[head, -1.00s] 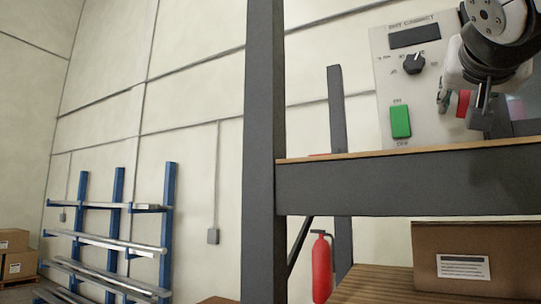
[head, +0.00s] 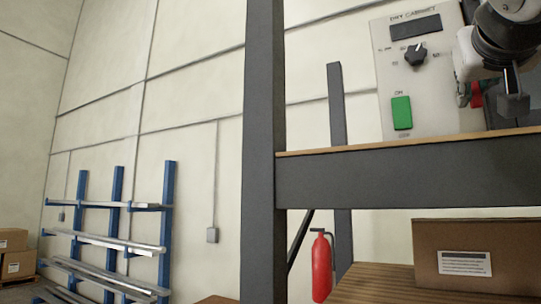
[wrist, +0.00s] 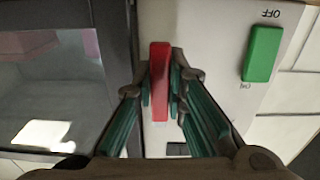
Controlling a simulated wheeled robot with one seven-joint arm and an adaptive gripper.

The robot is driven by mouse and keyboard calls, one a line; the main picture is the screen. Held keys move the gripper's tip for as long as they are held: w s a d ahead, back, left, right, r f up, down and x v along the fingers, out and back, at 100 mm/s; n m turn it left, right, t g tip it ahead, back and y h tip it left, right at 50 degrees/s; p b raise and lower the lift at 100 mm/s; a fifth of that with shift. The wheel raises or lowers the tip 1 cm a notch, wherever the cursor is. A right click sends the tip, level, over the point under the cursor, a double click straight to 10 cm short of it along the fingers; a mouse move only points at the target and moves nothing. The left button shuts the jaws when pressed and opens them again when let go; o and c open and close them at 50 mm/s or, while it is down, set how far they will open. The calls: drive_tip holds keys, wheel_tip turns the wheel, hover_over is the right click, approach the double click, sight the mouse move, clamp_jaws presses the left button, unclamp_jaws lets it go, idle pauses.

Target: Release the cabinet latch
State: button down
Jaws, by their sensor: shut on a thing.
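The dry cabinet's pale control panel (head: 440,110) stands on the upper shelf at the right of the head view. A red latch handle (wrist: 159,82) shows in the wrist view, upright in the picture beside the dark cabinet door edge. My gripper (wrist: 160,90) is shut on the red handle, with a finger on each side of it. In the head view my gripper (head: 473,96) partly covers the handle (head: 477,94). The door (wrist: 60,90), with its glass window, fills the left of the wrist view and looks closed.
A green switch (head: 402,113) and a black knob (head: 415,55) sit on the panel left of my gripper. The grey shelf beam (head: 400,180) runs below. A cardboard box (head: 460,240) and a red fire extinguisher (head: 321,268) are lower down.

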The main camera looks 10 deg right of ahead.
drive_tip(key=c, duration=1.6)
unclamp_jaws()
drive_tip(key=v, duration=1.2)
drive_tip(key=shift+w+f, duration=0.1)
drive_tip(key=w+f+n+g+y, duration=0.25)
drive_tip(key=w+f, duration=0.25)
drive_tip(key=f, duration=0.9)
drive_tip(key=s+a+f+n+g+y, duration=0.1)
drive_tip(key=a+f+g+y, duration=0.1)
drive_tip(key=f, duration=0.9)
drive_tip(key=s+a+f+n+g+y, duration=0.1)
drive_tip(key=s+a+f+g+y, duration=0.1)
drive_tip(key=f, duration=1)
drive_tip(key=s+a+f+n+g+y, duration=0.1)
drive_tip(key=a+f+n+g+y, duration=0.1)
drive_tip(key=a+f, duration=0.4)
wheel_tip(320, 180, down, 5)
drive_tip(key=shift+s+f+g+y, duration=0.2)
drive_tip(key=shift+s+g+y, duration=0.2)
drive_tip(key=shift+g+y, duration=0.35)
